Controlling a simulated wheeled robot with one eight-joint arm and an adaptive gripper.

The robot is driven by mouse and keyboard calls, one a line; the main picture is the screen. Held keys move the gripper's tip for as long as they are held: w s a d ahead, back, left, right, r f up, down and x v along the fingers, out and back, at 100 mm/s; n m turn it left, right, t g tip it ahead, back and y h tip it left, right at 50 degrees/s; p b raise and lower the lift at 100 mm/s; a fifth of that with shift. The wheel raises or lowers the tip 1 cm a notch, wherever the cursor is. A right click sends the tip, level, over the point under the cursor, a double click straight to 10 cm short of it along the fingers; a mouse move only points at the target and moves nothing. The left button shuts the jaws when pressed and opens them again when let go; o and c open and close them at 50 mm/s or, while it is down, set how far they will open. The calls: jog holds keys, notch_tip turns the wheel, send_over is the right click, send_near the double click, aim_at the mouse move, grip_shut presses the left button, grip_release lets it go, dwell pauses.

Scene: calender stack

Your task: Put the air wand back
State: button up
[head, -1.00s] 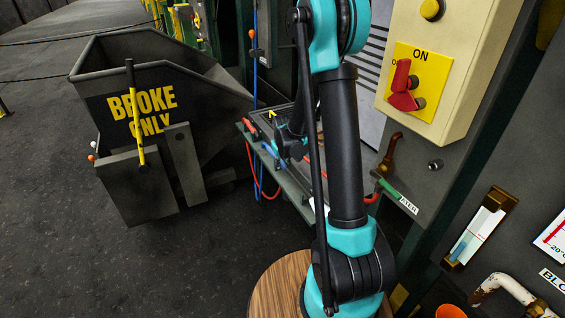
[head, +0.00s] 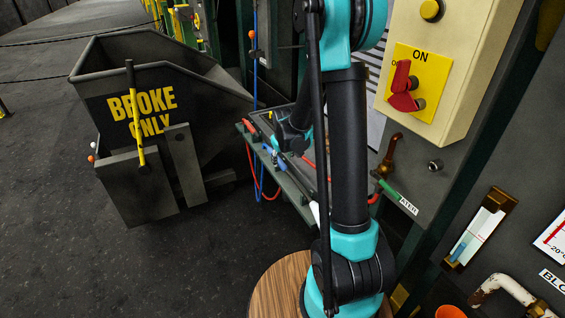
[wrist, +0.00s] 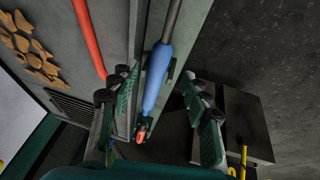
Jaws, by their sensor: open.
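The air wand (wrist: 157,75) has a blue grip, a grey tube running toward the top of the wrist view, and a dark end with an orange-red tip. It lies along the edge of the grey-green ledge (wrist: 118,30). Its blue part also shows small in the head view (head: 272,156). My gripper (wrist: 157,82) is open, with one finger on each side of the blue grip. A gap shows between the grip and each finger. In the head view my gripper is mostly hidden by my arm, over the ledge (head: 291,183).
A red hose (wrist: 88,38) lies on the ledge beside the wand, with brown scraps (wrist: 30,45) nearby. The dark "BROKE ONLY" bin (head: 190,95) stands left of the ledge. A cream switch box (head: 450,50) and a labelled green-handled valve (head: 388,189) are at right. Open floor (head: 60,220) lies at left.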

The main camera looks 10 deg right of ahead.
jog(key=v, duration=0.8)
jog(key=shift+r, duration=0.15)
jog(key=shift+s, duration=0.15)
